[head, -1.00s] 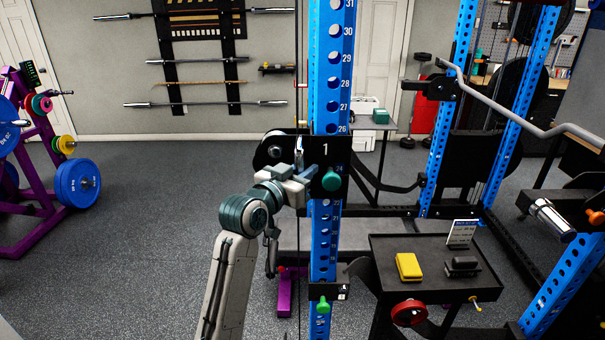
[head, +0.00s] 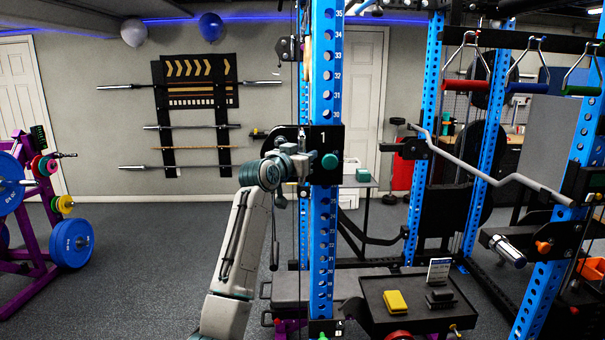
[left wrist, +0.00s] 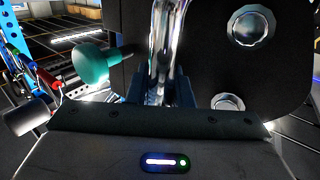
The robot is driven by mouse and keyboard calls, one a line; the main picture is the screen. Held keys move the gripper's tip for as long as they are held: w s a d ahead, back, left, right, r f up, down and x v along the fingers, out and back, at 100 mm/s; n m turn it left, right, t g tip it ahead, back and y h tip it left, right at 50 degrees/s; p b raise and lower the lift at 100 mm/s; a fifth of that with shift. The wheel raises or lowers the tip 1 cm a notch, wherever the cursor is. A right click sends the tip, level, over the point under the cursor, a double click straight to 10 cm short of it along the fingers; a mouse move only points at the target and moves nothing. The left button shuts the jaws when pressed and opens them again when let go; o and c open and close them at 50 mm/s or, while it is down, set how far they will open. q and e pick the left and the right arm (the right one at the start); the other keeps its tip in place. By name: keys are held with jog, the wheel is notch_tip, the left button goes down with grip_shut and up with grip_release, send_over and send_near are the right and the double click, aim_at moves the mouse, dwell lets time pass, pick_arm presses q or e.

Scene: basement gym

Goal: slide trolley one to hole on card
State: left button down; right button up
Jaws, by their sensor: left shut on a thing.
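Trolley one, a black plate marked 1 (head: 319,138), sits on the numbered blue upright (head: 322,220). The hole label just above it appears to read 30. Its teal knob (head: 329,161) faces me; the knob also shows in the left wrist view (left wrist: 90,64). My left gripper (head: 301,168) is shut on the trolley's chrome handle, which rises between the fingers in the left wrist view (left wrist: 164,45). The card (head: 439,270) stands on a small black table; its writing is too small to read. Whether the pin is in a hole is hidden. My right gripper is out of view.
The black table (head: 395,319) right of the upright holds a yellow block (head: 395,301) and a dark block (head: 439,299). A bent grey bar (head: 480,178) crosses the rack at right. A lower black fitting (head: 326,328) is on the same upright.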

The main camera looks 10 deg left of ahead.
pick_arm(q)
jog(key=shift+r, duration=0.65)
jog(key=c, duration=1.6)
grip_release()
jog(key=shift+o, duration=0.2)
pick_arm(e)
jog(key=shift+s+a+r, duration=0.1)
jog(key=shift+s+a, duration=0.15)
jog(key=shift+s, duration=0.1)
pick_arm(q)
jog(key=shift+s+f, duration=0.1)
